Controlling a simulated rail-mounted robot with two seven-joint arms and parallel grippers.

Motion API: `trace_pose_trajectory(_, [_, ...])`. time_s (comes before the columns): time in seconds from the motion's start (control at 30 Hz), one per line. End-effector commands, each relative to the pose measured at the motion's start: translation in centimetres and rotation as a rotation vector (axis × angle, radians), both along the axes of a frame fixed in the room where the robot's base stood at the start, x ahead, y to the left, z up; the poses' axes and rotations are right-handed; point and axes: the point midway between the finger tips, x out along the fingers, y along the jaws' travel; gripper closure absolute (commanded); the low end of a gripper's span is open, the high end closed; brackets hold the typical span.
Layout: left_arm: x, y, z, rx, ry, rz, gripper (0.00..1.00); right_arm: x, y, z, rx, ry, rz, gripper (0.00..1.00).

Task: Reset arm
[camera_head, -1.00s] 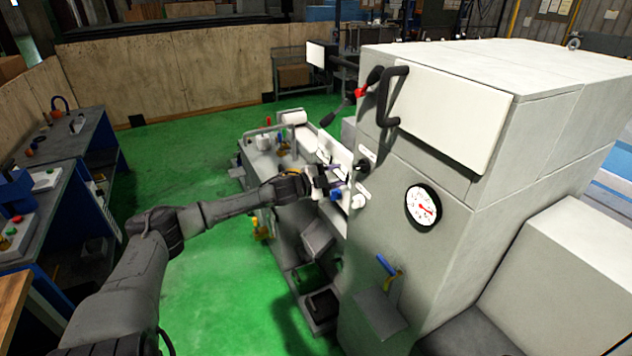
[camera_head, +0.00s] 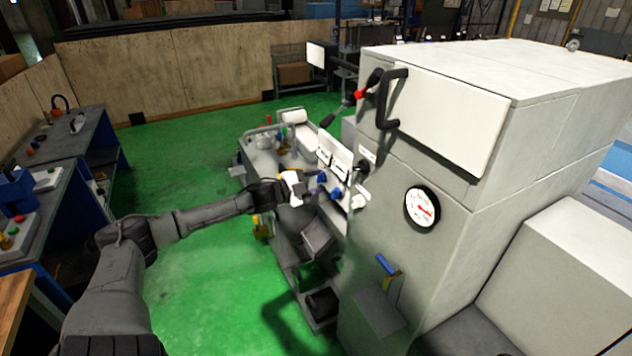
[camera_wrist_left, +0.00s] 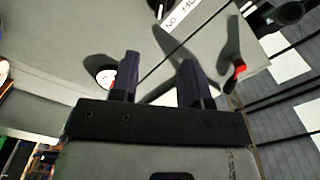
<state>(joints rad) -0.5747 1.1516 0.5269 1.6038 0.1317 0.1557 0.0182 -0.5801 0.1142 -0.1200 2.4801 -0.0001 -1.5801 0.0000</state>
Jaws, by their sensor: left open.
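My left arm comes in from the left in the head view. Its gripper (camera_head: 319,185) is in front of the grinder's control panel (camera_head: 335,157), close to the blue knob (camera_head: 337,193). In the left wrist view the two dark fingers (camera_wrist_left: 160,70) stand apart with nothing between them. They face the grey face of the grinder (camera_wrist_left: 75,40), and whether they touch it cannot be told. My right gripper is in neither view.
The grinder's large grey housing (camera_head: 440,175) fills the right, with a gauge (camera_head: 422,206), a black door handle (camera_head: 390,97) and a red-marked lever (camera_head: 357,94). Workbenches (camera_head: 72,143) stand at the left. Green floor (camera_head: 195,150) is open between them.

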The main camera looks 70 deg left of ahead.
Motion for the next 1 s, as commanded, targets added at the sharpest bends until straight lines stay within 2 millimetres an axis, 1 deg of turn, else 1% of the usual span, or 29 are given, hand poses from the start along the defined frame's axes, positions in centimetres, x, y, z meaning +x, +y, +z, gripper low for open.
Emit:
trace_pose_trajectory(0.57, [0.0, 0.0, 0.0, 0.0, 0.0, -0.001, 0.57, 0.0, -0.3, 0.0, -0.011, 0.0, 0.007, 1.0])
trace_pose_trajectory(0.67, [0.0, 0.3, -0.2, 0.001, 0.011, 0.019, 0.57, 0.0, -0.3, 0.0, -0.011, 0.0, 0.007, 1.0])
trace_pose_trajectory(0.77, [-0.1, 1.6, -0.8, 0.001, 0.052, 0.098, 0.57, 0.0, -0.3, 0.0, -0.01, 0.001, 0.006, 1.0])
trace_pose_trajectory(0.9, [-1.1, 4.7, -2.5, 0.011, 0.17, 0.312, 0.57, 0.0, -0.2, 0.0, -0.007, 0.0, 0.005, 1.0])
trace_pose_trajectory(1.0, [-2.0, 5.2, -3.3, 0.025, 0.261, 0.465, 0.57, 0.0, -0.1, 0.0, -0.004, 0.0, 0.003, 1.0])
